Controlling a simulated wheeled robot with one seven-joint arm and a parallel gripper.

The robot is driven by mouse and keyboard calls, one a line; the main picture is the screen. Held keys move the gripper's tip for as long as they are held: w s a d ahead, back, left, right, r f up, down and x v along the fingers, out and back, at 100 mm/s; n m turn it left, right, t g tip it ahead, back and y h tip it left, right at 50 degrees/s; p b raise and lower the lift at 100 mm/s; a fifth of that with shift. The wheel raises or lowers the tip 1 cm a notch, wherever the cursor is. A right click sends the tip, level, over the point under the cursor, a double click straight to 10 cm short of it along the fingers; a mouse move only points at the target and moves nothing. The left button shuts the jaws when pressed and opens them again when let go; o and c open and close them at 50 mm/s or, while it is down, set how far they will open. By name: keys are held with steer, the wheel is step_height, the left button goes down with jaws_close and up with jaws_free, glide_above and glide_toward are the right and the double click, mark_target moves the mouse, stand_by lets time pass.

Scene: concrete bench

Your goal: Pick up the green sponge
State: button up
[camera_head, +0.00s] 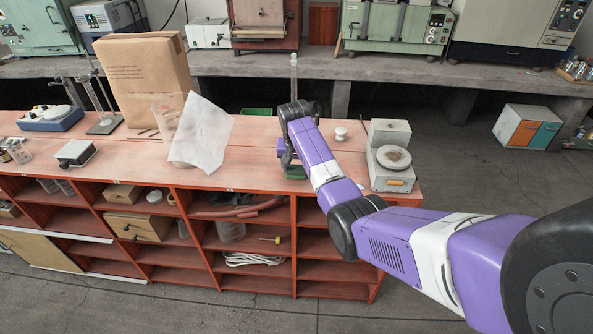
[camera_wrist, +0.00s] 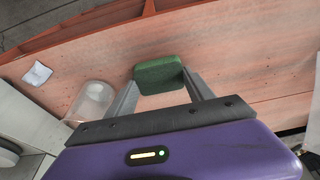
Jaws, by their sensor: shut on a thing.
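The green sponge (camera_wrist: 159,75) is a small rounded block between my two fingertips in the wrist view. My gripper (camera_wrist: 160,82) is shut on it, with one finger at each side. The wooden bench top shows behind and around the sponge; I cannot tell whether the sponge touches it. In the head view the sponge shows as a small green patch (camera_head: 296,173) near the bench's front edge, below my gripper (camera_head: 288,163), which is largely hidden by my own arm.
A clear container (camera_wrist: 91,101) stands beside the left finger in the wrist view.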

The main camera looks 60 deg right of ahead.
mark_target(297, 170)
steer(key=shift+r, duration=0.1)
step_height(297, 170, up, 20)
steer(key=shift+b, duration=0.45)
